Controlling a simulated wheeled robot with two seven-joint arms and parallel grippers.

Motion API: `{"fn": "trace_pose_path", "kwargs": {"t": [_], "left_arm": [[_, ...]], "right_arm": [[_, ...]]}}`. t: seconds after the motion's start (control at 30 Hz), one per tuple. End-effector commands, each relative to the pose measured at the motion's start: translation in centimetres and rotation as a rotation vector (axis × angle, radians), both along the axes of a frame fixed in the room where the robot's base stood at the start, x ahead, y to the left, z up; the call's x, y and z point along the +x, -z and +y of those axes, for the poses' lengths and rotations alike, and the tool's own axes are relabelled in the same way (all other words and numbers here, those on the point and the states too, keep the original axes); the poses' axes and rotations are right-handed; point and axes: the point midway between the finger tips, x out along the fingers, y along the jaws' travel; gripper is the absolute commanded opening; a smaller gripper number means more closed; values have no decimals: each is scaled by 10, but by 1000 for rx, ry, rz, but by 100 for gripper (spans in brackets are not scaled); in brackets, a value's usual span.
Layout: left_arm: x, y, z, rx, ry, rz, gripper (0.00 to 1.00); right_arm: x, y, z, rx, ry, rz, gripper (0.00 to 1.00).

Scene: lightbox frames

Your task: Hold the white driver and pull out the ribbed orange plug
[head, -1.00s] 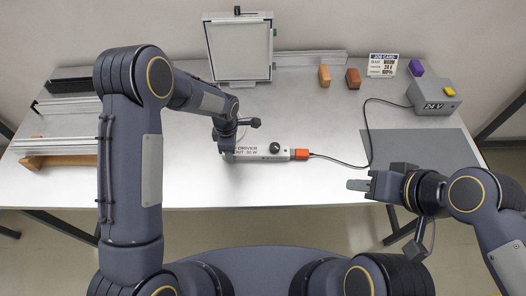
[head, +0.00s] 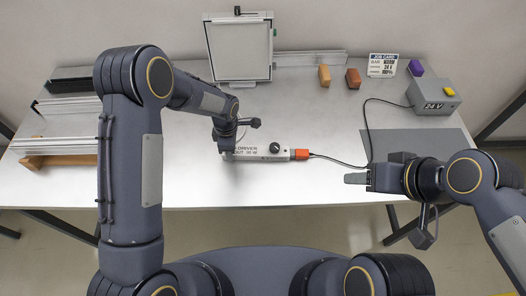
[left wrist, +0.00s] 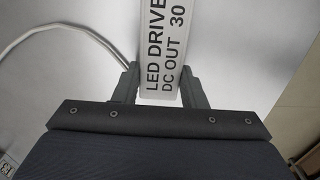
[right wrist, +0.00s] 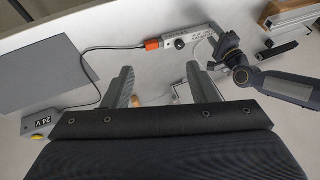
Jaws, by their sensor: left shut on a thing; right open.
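The white driver (head: 262,153), a long box with a black knob, lies near the table's front edge. My left gripper (left wrist: 160,84) is shut on its left end; the printed label shows between the fingers in the left wrist view. The orange plug (head: 301,154) sits at the driver's right end, and a black cable runs from it. It also shows in the right wrist view (right wrist: 153,44), where its ribs are too small to make out. My right gripper (head: 356,178) is open and empty, to the right of the plug and nearer the front edge.
A grey 24 V box (head: 433,97) with a yellow button stands at the right, joined to the cable (head: 368,135). A grey mat (head: 425,150) lies before it. A framed panel (head: 240,50), small blocks (head: 353,78) and a job card (head: 382,65) stand behind. Table between plug and mat is clear apart from the cable.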

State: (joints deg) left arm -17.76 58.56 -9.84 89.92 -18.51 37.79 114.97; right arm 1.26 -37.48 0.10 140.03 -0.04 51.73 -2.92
Motion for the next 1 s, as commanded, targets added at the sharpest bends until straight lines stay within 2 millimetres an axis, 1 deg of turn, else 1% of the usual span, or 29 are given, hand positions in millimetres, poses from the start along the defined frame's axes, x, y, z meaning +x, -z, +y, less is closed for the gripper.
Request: {"fn": "trace_pose_path", "kwargs": {"t": [0.17,0.23,0.37,0.47,0.6,0.7,0.8,0.9,1.0], "left_arm": [[0,0,0,-1,0,-1,9],[0,0,0,-1,0,-1,9],[0,0,0,-1,0,-1,9],[0,0,0,-1,0,-1,9],[0,0,0,-1,0,-1,9],[0,0,0,-1,0,-1,9],[0,0,0,-1,0,-1,9],[0,0,0,-1,0,-1,9],[0,0,0,-1,-1,-1,9]], "right_arm": [[41,-1,-6,-139,-223,34,53],[60,1,-6,-199,-330,44,53],[97,11,-4,-299,-532,62,53],[127,24,2,-368,-690,76,53],[166,50,15,-453,-920,91,53],[192,73,27,-504,-1085,100,53],[213,98,40,-544,-1236,105,53],[229,120,52,-573,-1361,109,53],[238,138,61,-591,-1452,111,53]]}}
